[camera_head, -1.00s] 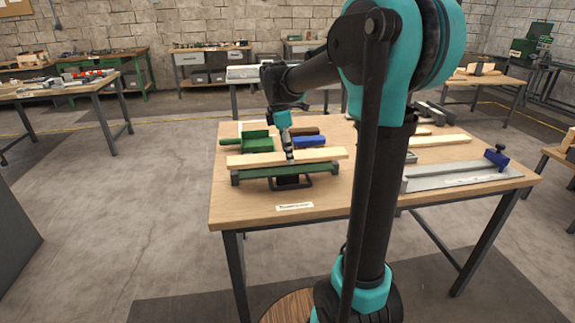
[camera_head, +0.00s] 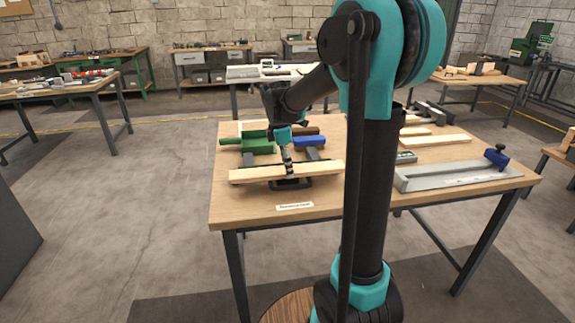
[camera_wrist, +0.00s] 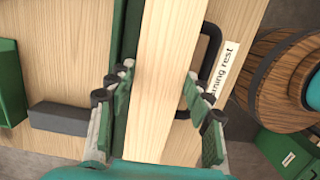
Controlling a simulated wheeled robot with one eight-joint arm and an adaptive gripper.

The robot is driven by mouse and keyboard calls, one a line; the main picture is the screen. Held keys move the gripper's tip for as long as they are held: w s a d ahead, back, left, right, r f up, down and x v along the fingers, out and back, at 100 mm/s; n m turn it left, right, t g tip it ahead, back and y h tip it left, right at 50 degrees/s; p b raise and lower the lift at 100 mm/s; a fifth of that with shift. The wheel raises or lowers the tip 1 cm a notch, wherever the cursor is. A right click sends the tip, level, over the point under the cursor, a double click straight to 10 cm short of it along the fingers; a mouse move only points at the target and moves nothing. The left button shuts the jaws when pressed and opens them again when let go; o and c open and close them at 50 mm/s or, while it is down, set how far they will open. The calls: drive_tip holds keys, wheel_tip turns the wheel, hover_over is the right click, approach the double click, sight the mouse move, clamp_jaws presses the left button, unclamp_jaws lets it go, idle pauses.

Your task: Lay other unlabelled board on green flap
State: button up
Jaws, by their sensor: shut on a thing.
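A long pale wooden board (camera_head: 250,175) lies across the front left of the near table, and no label shows on it. My gripper (camera_head: 288,171) is shut on the board near its middle. In the wrist view my gripper (camera_wrist: 160,97) has its green-padded fingers on either side of the board (camera_wrist: 165,60). A green strip (camera_wrist: 127,45), which seems to be the green flap, shows along the board's left side there. In the head view the board hides most of it. I cannot tell whether the board touches it.
A black loop (camera_wrist: 212,45) stands beside the board. A green clamp-like piece (camera_head: 258,143) and a blue block (camera_head: 311,142) lie behind. Pale boards (camera_head: 438,140) and a grey channel with a blue knob (camera_head: 455,176) lie at right. A white label (camera_head: 294,206) marks the front edge.

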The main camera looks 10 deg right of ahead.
sight(282, 170)
drive_tip(key=shift+f, duration=0.15)
drive_tip(key=o, duration=1.3)
drive_tip(key=shift+o, duration=0.2)
wheel_tip(282, 170, up, 13)
drive_tip(key=a, duration=0.1)
drive_tip(key=shift+a, duration=0.4)
drive_tip(key=shift+f, duration=0.1)
drive_tip(key=shift+s, duration=0.1)
